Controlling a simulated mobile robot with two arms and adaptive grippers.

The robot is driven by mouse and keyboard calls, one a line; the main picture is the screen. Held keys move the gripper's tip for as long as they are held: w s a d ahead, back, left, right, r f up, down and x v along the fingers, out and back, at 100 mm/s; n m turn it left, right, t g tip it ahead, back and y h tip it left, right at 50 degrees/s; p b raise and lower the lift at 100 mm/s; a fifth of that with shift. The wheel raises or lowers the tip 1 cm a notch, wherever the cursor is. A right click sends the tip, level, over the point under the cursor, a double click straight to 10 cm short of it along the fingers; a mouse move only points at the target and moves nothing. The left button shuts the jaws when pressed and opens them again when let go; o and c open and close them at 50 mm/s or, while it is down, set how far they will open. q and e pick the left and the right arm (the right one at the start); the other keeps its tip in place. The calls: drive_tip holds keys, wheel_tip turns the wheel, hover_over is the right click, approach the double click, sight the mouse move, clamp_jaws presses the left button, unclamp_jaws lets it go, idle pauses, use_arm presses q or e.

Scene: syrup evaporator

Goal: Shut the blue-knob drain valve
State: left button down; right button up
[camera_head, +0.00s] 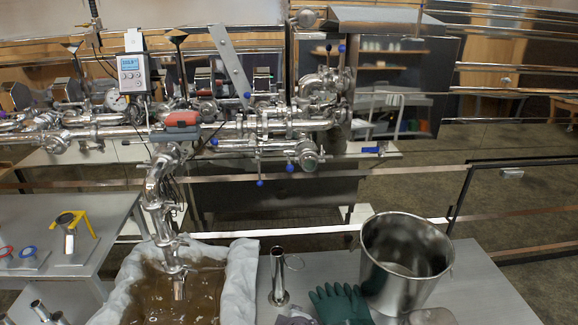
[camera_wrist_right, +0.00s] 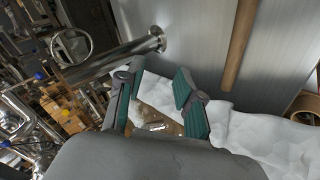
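Several blue-knobbed valve levers sit on the steel pipework (camera_head: 230,130) in the head view. One blue knob (camera_head: 260,183) hangs below the pipes, with another blue knob (camera_head: 290,168) beside it. A grey lever with a blue knob (camera_head: 247,95) slants above the pipe. I cannot tell which one is the drain valve. In the right wrist view, blue knobs (camera_wrist_right: 40,76) show at the left edge, away from the fingers. My right gripper (camera_wrist_right: 160,73) is open, with nothing between its teal-padded fingers. My left gripper is in neither view.
A cloth-lined tub of brown liquid (camera_head: 190,290) stands under the downpipe. A grey side table (camera_head: 105,225) stands at left. Floor is open at right.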

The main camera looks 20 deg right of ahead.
drive_tip(key=w+d+r+n+t+h, duration=0.15)
drive_tip(key=w+r+n+t, duration=0.35)
drive_tip(key=w+r, duration=0.6)
drive_tip(key=n+t+h, duration=0.1)
drive_tip(key=n+t, duration=0.3)
drive_tip(key=n, duration=0.2)
approach(290, 165)
drive_tip(key=w, duration=0.4)
drive_tip(key=w+d, duration=0.1)
drive_tip(key=w, duration=0.1)
drive_tip(key=shift+f+p, duration=0.4)
drive_tip(key=w, duration=0.2)
drive_tip(key=w+d+b, duration=0.1)
drive_tip(key=w, duration=0.1)
drive_tip(key=shift+f, duration=0.2)
drive_tip(key=shift+w+d+b, duration=0.1)
drive_tip(key=shift+w+b, duration=0.3)
drive_tip(key=shift+w, duration=0.45)
drive_tip(key=shift+w+d+r, duration=0.1)
drive_tip(key=shift+r, duration=0.05)
